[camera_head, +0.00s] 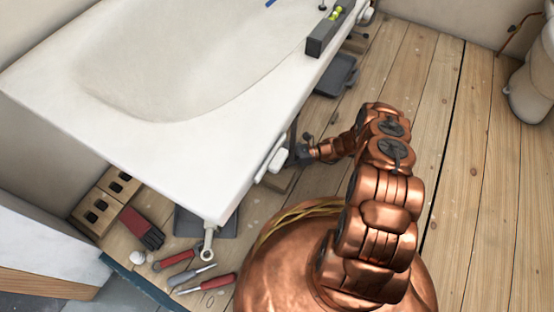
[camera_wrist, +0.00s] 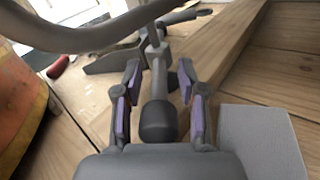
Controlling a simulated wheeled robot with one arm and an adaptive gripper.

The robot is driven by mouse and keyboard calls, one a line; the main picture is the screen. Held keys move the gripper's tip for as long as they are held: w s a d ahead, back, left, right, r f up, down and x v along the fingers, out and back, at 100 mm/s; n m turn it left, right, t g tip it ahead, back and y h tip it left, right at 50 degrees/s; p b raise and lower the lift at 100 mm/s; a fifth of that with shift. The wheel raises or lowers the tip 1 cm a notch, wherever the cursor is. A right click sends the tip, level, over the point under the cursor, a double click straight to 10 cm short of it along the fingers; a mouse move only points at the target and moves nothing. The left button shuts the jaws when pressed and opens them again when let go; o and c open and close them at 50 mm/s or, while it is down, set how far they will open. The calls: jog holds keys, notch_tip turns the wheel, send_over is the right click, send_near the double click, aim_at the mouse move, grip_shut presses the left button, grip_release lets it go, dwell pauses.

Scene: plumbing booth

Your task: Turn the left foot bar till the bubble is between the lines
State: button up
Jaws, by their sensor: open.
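The spirit level (camera_head: 325,32) lies on the white tub's rim at the top. Its vial (camera_head: 336,14) shows yellow-green, but the bubble against the lines is too small to read. My gripper (camera_head: 300,156) is low beside the tub's long side, its fingers partly hidden by the tub edge. In the wrist view my gripper (camera_wrist: 158,82) is open, with purple-padded fingers on both sides of a grey bar (camera_wrist: 157,80). The bar has a dark end cap (camera_wrist: 158,122) pointing towards the camera. I see gaps between bar and pads. The foot under the tub is mostly hidden in the head view.
The bathtub (camera_head: 150,140) overhangs the work spot. A dark tray (camera_head: 338,75) is farther along the tub. A wooden beam (camera_wrist: 222,45) runs right of the bar. The plank floor at right is clear.

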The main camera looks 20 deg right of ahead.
jog(key=shift+s+d, duration=0.2)
jog(key=shift+d, duration=3.5)
jog(key=shift+r, duration=0.1)
